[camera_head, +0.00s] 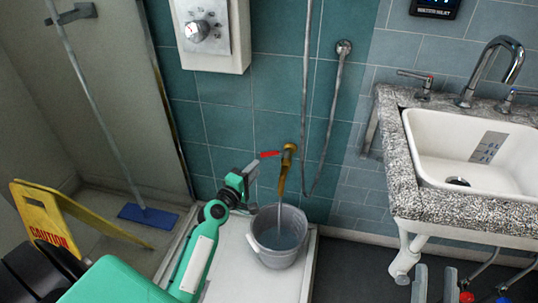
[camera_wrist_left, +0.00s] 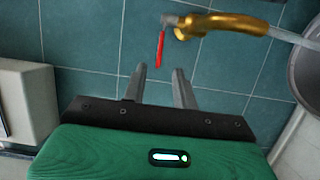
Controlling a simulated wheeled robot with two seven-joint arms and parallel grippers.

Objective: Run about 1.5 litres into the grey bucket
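The grey bucket (camera_head: 262,252) stands upright on the white shower tray, with water (camera_head: 284,238) inside; I cannot read its volume. A brass tap (camera_head: 287,165) on the teal wall runs a stream (camera_head: 280,215) into it. The tap's red lever (camera_head: 269,154) points left in the head view. In the left wrist view the lever (camera_wrist_left: 160,48) lies just beyond my left gripper's fingertips (camera_wrist_left: 160,72), which are apart and empty. My left gripper (camera_head: 252,168) is beside the tap, above the bucket's left side. My right gripper (camera_head: 435,270) shows two separated fingers at the bottom edge.
A stone-topped white sink (camera_head: 470,150) stands at right, with red and blue valve knobs (camera_head: 467,297) below. A hose (camera_head: 330,120) hangs behind the tap. A yellow caution sign (camera_head: 45,215) and a blue squeegee or mop (camera_head: 148,216) are at left. A dial box (camera_head: 210,30) hangs above.

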